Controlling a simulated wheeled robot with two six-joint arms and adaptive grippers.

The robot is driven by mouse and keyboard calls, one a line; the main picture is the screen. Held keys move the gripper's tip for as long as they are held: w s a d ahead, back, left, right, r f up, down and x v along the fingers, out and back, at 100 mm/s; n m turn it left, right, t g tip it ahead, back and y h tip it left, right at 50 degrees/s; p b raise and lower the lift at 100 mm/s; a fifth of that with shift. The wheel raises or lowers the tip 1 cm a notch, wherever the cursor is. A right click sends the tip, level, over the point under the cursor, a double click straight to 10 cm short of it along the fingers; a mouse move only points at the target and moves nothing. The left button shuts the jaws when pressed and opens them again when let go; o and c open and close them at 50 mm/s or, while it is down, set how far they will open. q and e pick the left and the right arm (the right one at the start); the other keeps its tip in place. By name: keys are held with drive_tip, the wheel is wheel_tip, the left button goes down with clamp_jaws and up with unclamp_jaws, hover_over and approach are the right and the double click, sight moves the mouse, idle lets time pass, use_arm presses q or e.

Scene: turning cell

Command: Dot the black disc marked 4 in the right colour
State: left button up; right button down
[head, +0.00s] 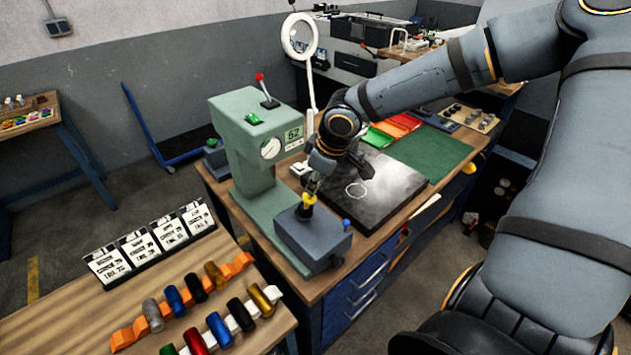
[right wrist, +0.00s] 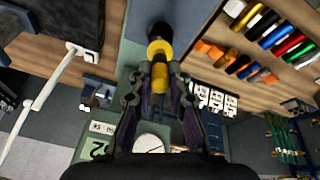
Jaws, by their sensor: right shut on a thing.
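My right gripper (head: 313,180) is shut on a yellow piece with a black end (head: 308,198), over the grey block (head: 318,243) at the foot of the green tester. The right wrist view shows the yellow piece (right wrist: 159,72) between the fingers, its black end pointing away. I cannot tell whether it touches the block. The tester (head: 245,135) has a dial and a display that seems to read 52. Several small dark discs (head: 458,112) sit on a beige tray at the back; no number on them is readable. My left gripper is not in view.
Coloured cylinders lie on an orange rack (head: 240,262) and a white rack (head: 275,293) on the front-left table. White cards (head: 138,245) with print stand behind them. A dark plate (head: 385,190), a green mat (head: 430,152) and coloured trays (head: 400,122) occupy the bench.

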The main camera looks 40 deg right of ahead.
drive_tip(key=shift+f, duration=0.1)
idle(1.5)
drive_tip(key=shift+p, duration=0.3)
wheel_tip(320, 180, up, 7)
drive_tip(key=p, duration=0.7)
drive_tip(key=shift+p, duration=0.35)
